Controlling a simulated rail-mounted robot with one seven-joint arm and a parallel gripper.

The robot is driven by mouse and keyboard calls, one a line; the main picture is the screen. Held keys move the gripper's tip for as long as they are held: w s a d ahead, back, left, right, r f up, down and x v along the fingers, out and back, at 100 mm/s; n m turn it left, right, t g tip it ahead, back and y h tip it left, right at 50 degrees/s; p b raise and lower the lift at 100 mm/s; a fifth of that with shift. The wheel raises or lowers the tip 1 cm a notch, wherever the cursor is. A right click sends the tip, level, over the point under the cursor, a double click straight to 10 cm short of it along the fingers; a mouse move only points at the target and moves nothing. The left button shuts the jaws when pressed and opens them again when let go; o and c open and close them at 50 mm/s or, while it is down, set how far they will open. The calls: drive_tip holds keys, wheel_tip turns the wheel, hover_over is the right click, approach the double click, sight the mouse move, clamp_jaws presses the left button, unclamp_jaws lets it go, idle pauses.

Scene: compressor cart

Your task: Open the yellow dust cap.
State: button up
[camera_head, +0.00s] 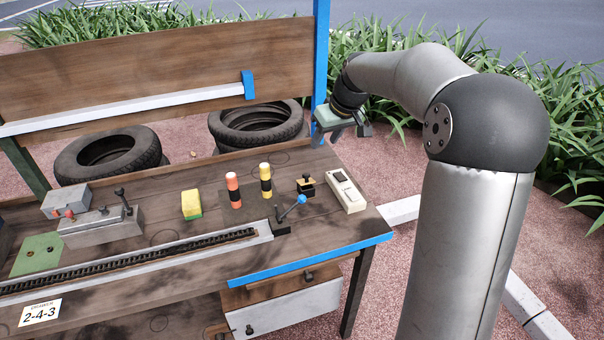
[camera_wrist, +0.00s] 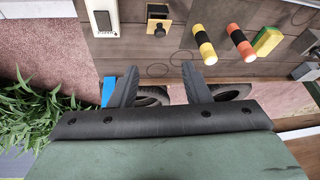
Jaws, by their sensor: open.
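A small yellow box-like fitting with a black knob (camera_head: 306,186) sits at the right part of the bench; it also shows at the top of the wrist view (camera_wrist: 158,18). A yellow cylinder with a black band (camera_head: 265,180) stands to its left, also in the wrist view (camera_wrist: 203,44). I cannot tell which of these bears the dust cap; no separate lifted cap shows. My gripper (camera_head: 343,133) is open and empty, above the bench's back right corner, apart from both. Its two fingers show in the wrist view (camera_wrist: 160,72).
A blue post (camera_head: 320,60) rises beside my gripper. Tyres (camera_head: 256,122) lie behind.

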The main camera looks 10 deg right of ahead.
sight(307, 174)
drive_tip(key=p+x, duration=0.1)
drive_tip(key=x, duration=1.4)
drive_tip(key=shift+f, duration=0.3)
clamp_jaws()
